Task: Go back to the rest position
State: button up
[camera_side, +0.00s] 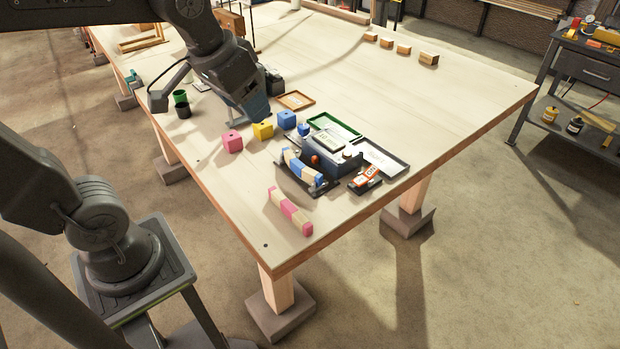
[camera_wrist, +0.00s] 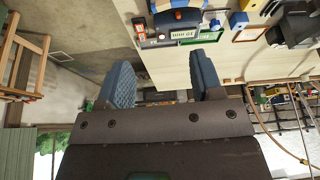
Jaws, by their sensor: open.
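My gripper (camera_side: 255,112) hangs above the table, behind the coloured cubes in the side view. In the wrist view its two blue fingers are spread apart with nothing between them (camera_wrist: 163,62). A blue-and-wood bent lath (camera_side: 302,168) sits in a dark fixture near the table's front corner; a blue piece there also shows at the top of the wrist view (camera_wrist: 178,16). A pink-and-wood lath (camera_side: 290,212) lies on the bare table in front of the fixture, apart from my gripper.
A pink cube (camera_side: 232,142), a yellow cube (camera_side: 263,130) and a blue cube (camera_side: 287,119) stand below and beside my gripper. A green-rimmed tray (camera_side: 350,129) and an orange tray (camera_side: 311,101) lie behind. Several wooden blocks (camera_side: 403,48) sit far back. The table's right side is clear.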

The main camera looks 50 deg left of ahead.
jog(key=s+d+f+t, duration=0.1)
jog(key=s+d+f, duration=0.1)
jog(key=s, duration=0.4)
jog(key=shift+f+m, duration=0.4)
jog(key=shift+f, duration=0.15)
